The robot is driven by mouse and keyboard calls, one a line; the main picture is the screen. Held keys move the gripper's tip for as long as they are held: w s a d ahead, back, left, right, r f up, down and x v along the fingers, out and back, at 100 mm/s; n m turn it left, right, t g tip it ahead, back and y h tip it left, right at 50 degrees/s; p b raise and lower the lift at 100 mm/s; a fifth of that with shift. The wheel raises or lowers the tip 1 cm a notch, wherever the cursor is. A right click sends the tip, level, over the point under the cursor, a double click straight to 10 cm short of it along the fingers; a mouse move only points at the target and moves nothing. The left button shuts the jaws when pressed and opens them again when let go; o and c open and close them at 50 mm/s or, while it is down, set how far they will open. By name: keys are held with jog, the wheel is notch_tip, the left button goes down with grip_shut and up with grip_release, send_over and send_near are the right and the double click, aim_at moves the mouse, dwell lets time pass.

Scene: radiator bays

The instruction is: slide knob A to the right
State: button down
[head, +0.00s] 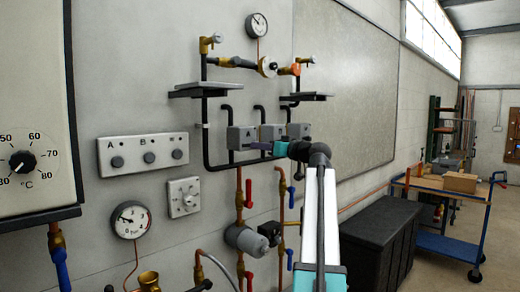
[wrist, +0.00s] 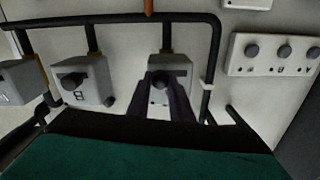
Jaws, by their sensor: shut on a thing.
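Three grey boxes with dark knobs sit on the wall pipework. The left box (head: 241,137) in the head view is the one at my gripper (head: 252,146), and it also shows in the wrist view (wrist: 178,63). My gripper (wrist: 163,84) is shut on the dark knob A (wrist: 160,76) on this box's front. The fingers cover most of the knob, and the box's letter is not readable. The middle box (wrist: 88,80) shows a letter B and its own dark knob (wrist: 72,81), apart from my gripper.
A third box (wrist: 22,80) is at the wrist view's left. Black pipes (head: 207,120) frame the boxes. A panel with buttons marked A and B (head: 143,154) is left of them in the head view. A dark chest (head: 375,240) stands below right.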

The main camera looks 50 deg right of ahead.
jog(key=shift+d, duration=0.2)
jog(key=c, duration=1.6)
grip_release()
jog(key=shift+d, duration=0.1)
jog(key=shift+o, duration=0.2)
jog(key=shift+s, duration=0.2)
jog(key=s+a+b, duration=0.1)
jog(key=s+b, duration=0.2)
jog(key=s, duration=1)
jog(key=shift+s, duration=0.3)
